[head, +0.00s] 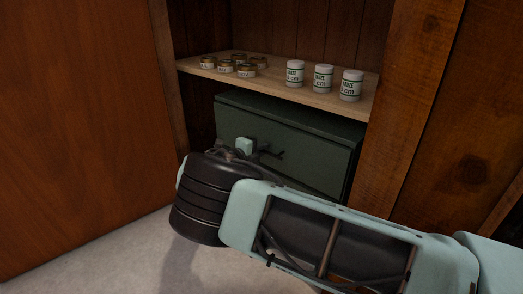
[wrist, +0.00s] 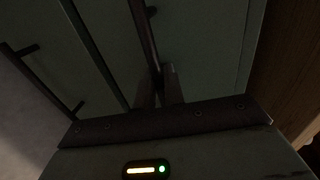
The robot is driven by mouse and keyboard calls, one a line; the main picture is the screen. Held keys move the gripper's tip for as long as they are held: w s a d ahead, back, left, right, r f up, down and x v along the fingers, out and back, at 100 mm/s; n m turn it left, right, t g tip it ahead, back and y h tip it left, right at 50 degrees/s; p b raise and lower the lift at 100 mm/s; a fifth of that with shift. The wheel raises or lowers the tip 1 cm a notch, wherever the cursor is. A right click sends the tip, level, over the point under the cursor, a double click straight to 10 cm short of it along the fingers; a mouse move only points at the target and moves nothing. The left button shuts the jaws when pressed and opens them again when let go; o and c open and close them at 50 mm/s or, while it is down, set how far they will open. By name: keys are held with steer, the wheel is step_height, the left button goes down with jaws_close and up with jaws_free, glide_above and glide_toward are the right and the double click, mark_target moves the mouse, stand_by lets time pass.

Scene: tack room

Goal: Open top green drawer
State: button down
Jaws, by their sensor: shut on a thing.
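The green drawer cabinet (head: 240,103) stands inside a wooden closet, under a shelf. Its top green drawer (head: 315,157) shows a plain front with a dark bar handle (head: 272,153). The drawer front looks flush with the cabinet, though my arm hides its lower part. My gripper (head: 250,149) is at the handle, and its fingertips are partly hidden in the head view. In the wrist view my gripper (wrist: 160,88) has its two fingers closed around the end of the bar handle (wrist: 142,35). A second drawer handle (wrist: 42,82) shows at the left, apart from the fingers.
A wooden shelf (head: 275,86) above the cabinet holds several small tins (head: 226,66) and three white jars (head: 323,79). A wooden door (head: 80,140) stands at the left and a wooden post (head: 410,110) at the right. The pale floor (head: 100,250) in front is clear.

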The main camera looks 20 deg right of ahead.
steer(key=f+p+v, duration=0.2)
steer(key=p+v, duration=0.1)
steer(key=v, duration=0.9)
steer(key=a+f+p+v, duration=0.1)
steer(key=f+p+v, duration=0.2)
steer(key=v, duration=1)
steer(key=shift+s+p, duration=0.3)
steer(key=shift+p, duration=0.5)
steer(key=c, duration=1.6)
jaws_free()
steer(key=shift+c, duration=0.2)
steer(key=shift+a, duration=0.1)
